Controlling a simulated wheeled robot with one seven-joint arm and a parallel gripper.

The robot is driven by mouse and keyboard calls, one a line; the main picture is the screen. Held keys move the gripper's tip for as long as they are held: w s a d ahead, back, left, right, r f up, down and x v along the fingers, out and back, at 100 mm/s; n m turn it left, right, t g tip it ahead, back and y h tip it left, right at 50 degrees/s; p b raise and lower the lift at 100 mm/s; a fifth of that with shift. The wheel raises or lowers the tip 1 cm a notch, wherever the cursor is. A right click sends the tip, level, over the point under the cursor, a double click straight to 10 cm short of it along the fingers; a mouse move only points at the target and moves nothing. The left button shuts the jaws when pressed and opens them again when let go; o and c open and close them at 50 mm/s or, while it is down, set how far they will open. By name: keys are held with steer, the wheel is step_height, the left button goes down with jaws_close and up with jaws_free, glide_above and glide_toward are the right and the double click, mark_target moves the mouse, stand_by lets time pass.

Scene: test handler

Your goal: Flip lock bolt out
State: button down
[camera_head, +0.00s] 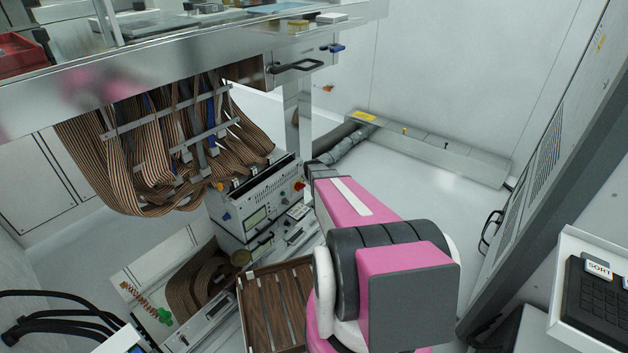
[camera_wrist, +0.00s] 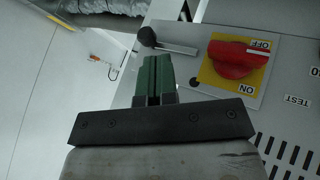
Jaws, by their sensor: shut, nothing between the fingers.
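In the wrist view a metal rod with a black ball knob (camera_wrist: 147,37) lies beside a red rotary switch (camera_wrist: 232,60) on a yellow plate marked OFF and ON; it appears to be the lock bolt. The rod runs from the knob toward the left edge of the plate. My gripper (camera_wrist: 157,60) has green fingers, shut together and empty. Their tips appear just below the rod in the picture; I cannot tell whether they touch it. In the head view my pink arm reaches toward the instrument unit (camera_head: 258,207), and my fingers cannot be made out.
A slotted vent (camera_wrist: 285,155) and a TEST label are on the panel to the right. Ribbon cables (camera_head: 150,150) hang under the metal bench (camera_head: 190,80). A wooden slatted box (camera_head: 278,300) stands below the unit. Open floor (camera_head: 440,190) lies to the right.

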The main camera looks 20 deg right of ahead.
steer(key=v, duration=0.4)
steer(key=shift+s+a+r, duration=0.1)
steer(key=shift+s+r, duration=0.1)
steer(key=shift+s, duration=0.05)
